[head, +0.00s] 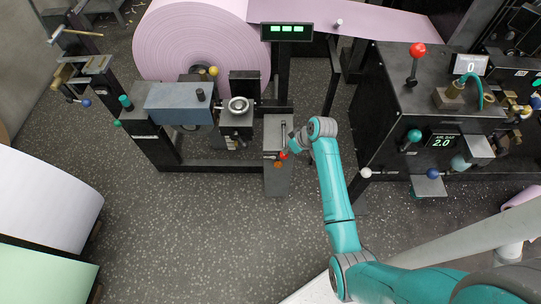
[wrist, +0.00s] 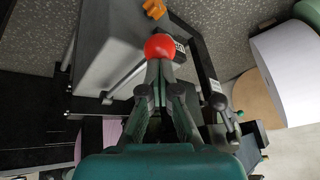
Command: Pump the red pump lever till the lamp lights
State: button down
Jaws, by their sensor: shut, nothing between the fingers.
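The red ball of the pump lever (head: 283,155) shows at the front of a narrow grey box (head: 278,180) in the middle of the head view. In the wrist view the red ball (wrist: 160,46) sits right at my fingertips. My gripper (head: 293,149) is shut, with nothing between its fingers. In the wrist view its fingers (wrist: 160,66) point at the ball and overlap its lower edge; I cannot tell if they touch it. Part of the lever's rod is hidden. I cannot make out for sure which part is the lamp, or whether it is lit.
An orange knob-like part (wrist: 155,8) is near the lever. A display with green lights (head: 287,32) stands behind. A second red-balled lever (head: 417,50) is on the black cabinet (head: 400,115) at right. A big pink roll (head: 195,40) is at the back. Floor in front is clear.

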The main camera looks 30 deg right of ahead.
jog(key=shift+f, duration=0.2)
notch_tip(320, 180, up, 8)
jog(key=w, duration=0.1)
jog(key=shift+d+f, duration=0.2)
jog(key=shift+d, duration=0.1)
dwell(0.6)
jog(key=shift+w+r, duration=0.1)
dwell(0.3)
notch_tip(320, 180, up, 7)
jog(key=shift+w+d, duration=0.3)
jog(key=shift+w, duration=0.1)
dwell(0.7)
